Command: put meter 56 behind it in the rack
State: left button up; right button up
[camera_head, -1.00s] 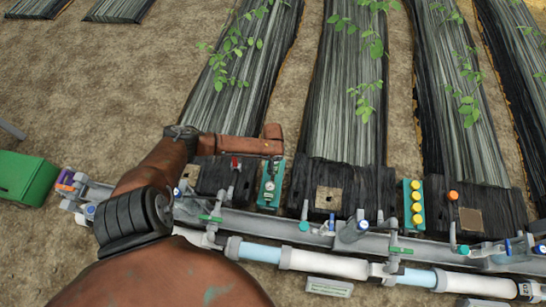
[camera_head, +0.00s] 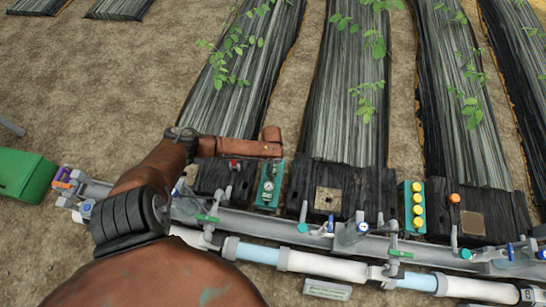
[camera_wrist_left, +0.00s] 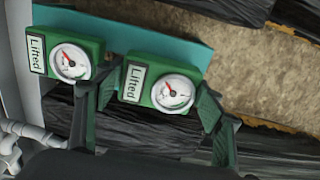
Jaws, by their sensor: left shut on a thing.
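In the left wrist view, a green meter (camera_wrist_left: 163,90) with a round white dial and a "Lifted" label sits between the two fingers of my left gripper (camera_wrist_left: 155,112), which is shut on it. A second green meter (camera_wrist_left: 63,55) with the same label is to its left, just past the left finger. No number 56 is readable on either. The teal rack (camera_wrist_left: 193,52) shows above and behind the meters. In the head view the teal rack (camera_head: 264,199) stands by the pipe, with a dial on it, below the end of my left arm. My right gripper is out of view.
A long pipe line (camera_head: 330,265) with valves runs along the front. A teal rack with yellow knobs (camera_head: 417,209) stands farther right. A green box (camera_head: 25,177) is at the left. Black plastic-covered beds (camera_head: 345,90) with plants extend behind, with bare soil between.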

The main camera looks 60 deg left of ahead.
pick_arm(q)
jog(key=shift+f+b, duration=0.35)
jog(key=shift+f, duration=0.45)
jog(key=o, duration=1.3)
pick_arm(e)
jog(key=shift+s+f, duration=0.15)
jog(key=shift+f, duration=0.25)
pick_arm(q)
jog(key=shift+r, duration=0.2)
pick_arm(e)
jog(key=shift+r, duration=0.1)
pick_arm(q)
jog(key=shift+r+p, duration=3.05)
jog(key=shift+r, duration=0.9)
jog(key=shift+f, duration=0.1)
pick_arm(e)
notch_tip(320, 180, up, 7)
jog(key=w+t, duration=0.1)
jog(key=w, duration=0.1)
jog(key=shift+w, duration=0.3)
